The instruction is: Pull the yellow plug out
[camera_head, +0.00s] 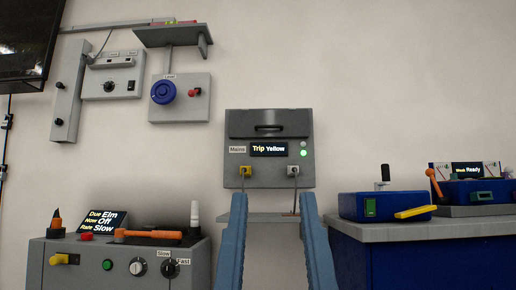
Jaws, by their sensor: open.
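The yellow plug (246,171) sits in the lower left of a grey wall box (268,139), with a cord hanging below it. A grey-white plug (293,171) sits to its right with its own cord. The box's display (269,149) reads "Trip Yellow", beside a "Mains" label. My gripper (271,200) shows as two blue fingers rising from the bottom edge, spread wide with nothing between them. Their tips appear below the plugs, the left tip just under the yellow one. I cannot tell the depth between them.
A narrow shelf (270,217) shows behind the fingers. A grey console (115,262) with knobs and an orange-handled tool stands left. A bench (440,230) with blue devices stands right. Wall boxes and a small shelf (172,38) hang upper left.

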